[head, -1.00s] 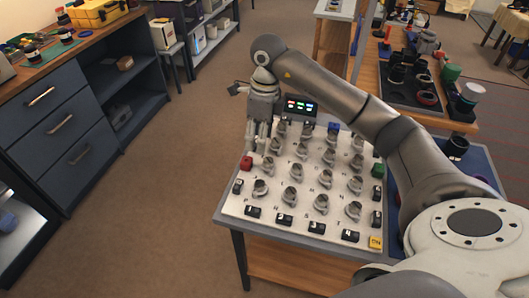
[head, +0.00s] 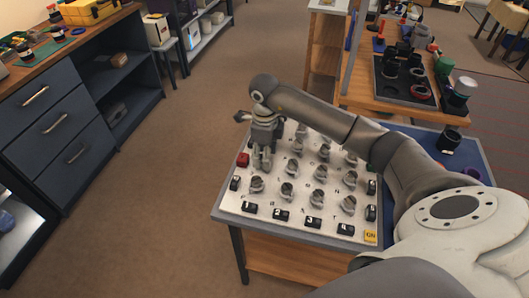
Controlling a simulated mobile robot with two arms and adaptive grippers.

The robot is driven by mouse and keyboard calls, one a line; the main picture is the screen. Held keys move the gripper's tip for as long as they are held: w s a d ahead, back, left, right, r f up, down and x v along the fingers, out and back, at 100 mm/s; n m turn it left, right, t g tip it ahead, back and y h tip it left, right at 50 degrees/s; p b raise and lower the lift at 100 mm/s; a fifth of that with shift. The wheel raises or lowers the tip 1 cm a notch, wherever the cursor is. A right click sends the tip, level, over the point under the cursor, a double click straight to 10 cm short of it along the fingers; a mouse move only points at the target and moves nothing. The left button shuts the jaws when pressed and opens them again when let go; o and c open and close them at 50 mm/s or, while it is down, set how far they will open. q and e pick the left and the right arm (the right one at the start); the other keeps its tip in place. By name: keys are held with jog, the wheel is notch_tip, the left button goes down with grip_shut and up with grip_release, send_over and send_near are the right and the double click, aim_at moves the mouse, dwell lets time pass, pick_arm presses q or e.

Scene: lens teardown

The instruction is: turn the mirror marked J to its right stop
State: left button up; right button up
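The mirror panel (head: 231,207) is a white board with several rows of small grey swivel mirrors, one of them at the front left (head: 257,185). The letters are too small to read surely, so I cannot confirm which mirror is J. My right gripper (head: 262,165) points down at the left end of the row behind the front one, right of a red block (head: 242,159). Its two fingers are at a mirror there and largely hide it; whether they grip it is unclear. My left gripper is out of view.
Black numbered blocks (head: 281,215) line the panel's front edge, with a yellow block (head: 370,236) at the front right corner. My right arm crosses over the panel's back right. Open floor lies left of the table.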

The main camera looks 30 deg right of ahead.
jog(key=c, duration=1.1)
jog(key=shift+o, duration=0.2)
jog(key=shift+m, duration=0.3)
jog(key=m, duration=0.3)
jog(key=shift+m, duration=0.3)
jog(key=m, duration=0.4)
jog(key=shift+m, duration=0.3)
jog(key=m, duration=0.4)
jog(key=shift+m, duration=2.5)
